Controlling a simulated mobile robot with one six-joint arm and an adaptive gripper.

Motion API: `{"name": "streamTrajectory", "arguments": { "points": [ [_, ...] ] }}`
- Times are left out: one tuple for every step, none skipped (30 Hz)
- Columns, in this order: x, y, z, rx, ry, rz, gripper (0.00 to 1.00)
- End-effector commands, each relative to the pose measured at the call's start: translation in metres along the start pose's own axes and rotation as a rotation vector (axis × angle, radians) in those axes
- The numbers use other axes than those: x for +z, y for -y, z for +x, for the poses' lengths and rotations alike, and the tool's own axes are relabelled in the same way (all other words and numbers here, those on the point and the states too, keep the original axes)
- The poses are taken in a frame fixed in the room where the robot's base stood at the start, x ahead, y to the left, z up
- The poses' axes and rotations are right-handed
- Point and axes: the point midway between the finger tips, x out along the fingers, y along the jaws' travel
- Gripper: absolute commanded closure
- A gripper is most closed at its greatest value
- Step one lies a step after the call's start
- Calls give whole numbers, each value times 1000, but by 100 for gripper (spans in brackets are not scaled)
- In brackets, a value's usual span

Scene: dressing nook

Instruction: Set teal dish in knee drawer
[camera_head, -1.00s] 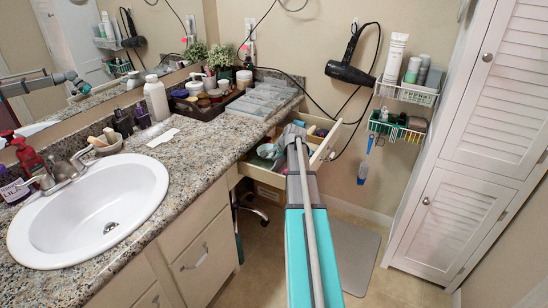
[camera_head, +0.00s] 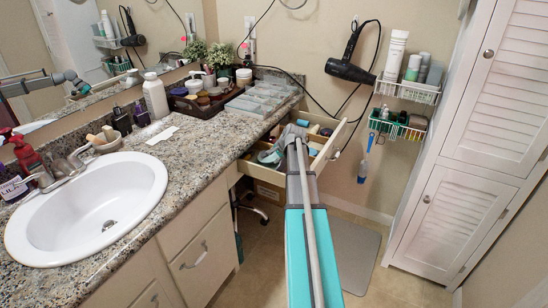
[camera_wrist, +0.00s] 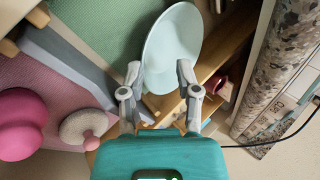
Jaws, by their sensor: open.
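The teal dish (camera_wrist: 172,45) is a pale, shallow round dish. In the wrist view it lies tilted just beyond my fingertips, over the green-lined part of the knee drawer and beside its wooden edge. My gripper (camera_wrist: 160,73) is open, with one finger on each side of the dish's near part; I cannot tell whether they touch it. In the head view the knee drawer (camera_head: 328,148) is pulled out under the counter. The dish (camera_head: 267,156) shows there at the drawer's left side, partly hidden by my arm.
The granite counter (camera_head: 208,135) stands left of the drawer. Wire baskets (camera_head: 407,92) hang on the wall at right.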

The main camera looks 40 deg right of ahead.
Motion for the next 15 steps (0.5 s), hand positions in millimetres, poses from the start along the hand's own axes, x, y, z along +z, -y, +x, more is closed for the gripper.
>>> {"name": "streamTrajectory", "arguments": {
  "points": [
    [0, 0, 0, 0, 0, 0, 57],
    [0, 0, 0, 0, 0, 0, 57],
    [0, 0, 0, -1, 0, 0, 57],
    [0, 0, 0, -1, 0, 0, 57],
    [0, 0, 0, -1, 0, 0, 57],
    [0, 0, 0, -1, 0, 0, 57],
    [0, 1, 0, -1, 0, 0, 57],
    [0, 1, -1, -1, 0, 0, 57],
    [0, 1, -1, -1, 0, 0, 57],
    [0, 2, -2, -1, 0, 0, 57],
    [0, 2, -2, -1, 0, 0, 57],
    [0, 3, -3, -1, 0, 0, 57],
    [0, 4, -4, -1, 0, 0, 57],
    [0, 5, -6, -1, 0, 0, 57],
    [0, 6, -7, -1, 0, 0, 57]
  ]
}}
